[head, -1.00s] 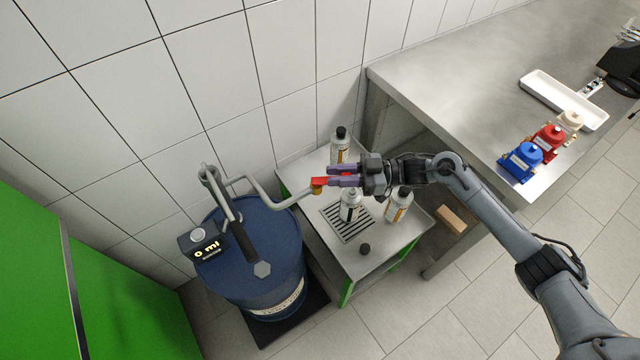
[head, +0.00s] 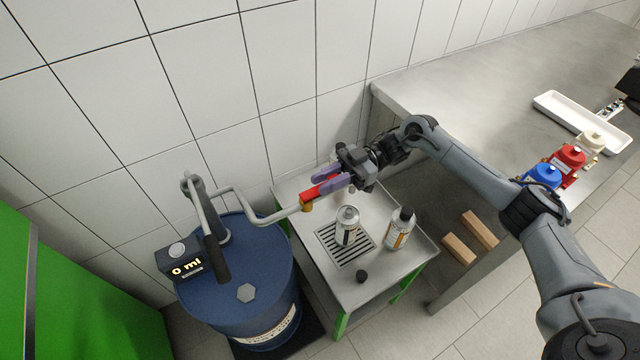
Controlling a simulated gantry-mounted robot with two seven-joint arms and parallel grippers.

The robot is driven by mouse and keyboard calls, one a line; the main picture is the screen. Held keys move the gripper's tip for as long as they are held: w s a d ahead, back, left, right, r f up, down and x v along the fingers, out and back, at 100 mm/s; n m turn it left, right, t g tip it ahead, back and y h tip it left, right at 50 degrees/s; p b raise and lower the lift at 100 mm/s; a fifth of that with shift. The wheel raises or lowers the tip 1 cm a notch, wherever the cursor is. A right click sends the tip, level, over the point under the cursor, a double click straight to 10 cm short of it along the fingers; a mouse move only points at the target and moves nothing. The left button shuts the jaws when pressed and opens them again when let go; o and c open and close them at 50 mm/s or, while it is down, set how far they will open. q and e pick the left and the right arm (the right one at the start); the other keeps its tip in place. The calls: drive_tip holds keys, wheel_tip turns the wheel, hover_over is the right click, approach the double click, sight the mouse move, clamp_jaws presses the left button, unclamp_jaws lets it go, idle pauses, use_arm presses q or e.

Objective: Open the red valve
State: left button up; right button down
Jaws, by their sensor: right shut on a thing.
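The red valve (head: 308,196) is a red handle at the end of the grey pipe (head: 262,217) that comes from the pump on the blue barrel (head: 243,268). My right gripper (head: 328,185) has its purple fingers shut on the red handle, above the small table. The handle's far part is hidden between the fingers. An uncapped bottle (head: 346,228) stands on the drain grate (head: 356,252), a little below and right of the valve. The display (head: 184,264) on the barrel reads 0 ml.
A bottle with a black cap (head: 400,230) stands right of the grate, and a loose black cap (head: 361,276) lies in front. Another bottle is mostly hidden behind my gripper. The steel bench (head: 480,100) at right holds a white tray (head: 578,120) and small coloured pumps.

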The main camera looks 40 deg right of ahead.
idle(0.3)
drive_tip(key=c, duration=1)
unclamp_jaws()
drive_tip(key=shift+c, duration=0.2)
drive_tip(key=d, duration=0.2)
drive_tip(key=d+b, duration=0.1)
drive_tip(key=d, duration=0.1)
drive_tip(key=d+b, duration=0.1)
drive_tip(key=d, duration=0.1)
drive_tip(key=shift+s+f, duration=0.1)
drive_tip(key=shift+s, duration=0.15)
drive_tip(key=shift+s+d+b, duration=0.2)
drive_tip(key=shift+d+b, duration=0.65)
drive_tip(key=shift+d, duration=0.35)
drive_tip(key=shift+s+d+b, duration=0.2)
drive_tip(key=shift+d+b, duration=0.6)
drive_tip(key=shift+d, duration=0.35)
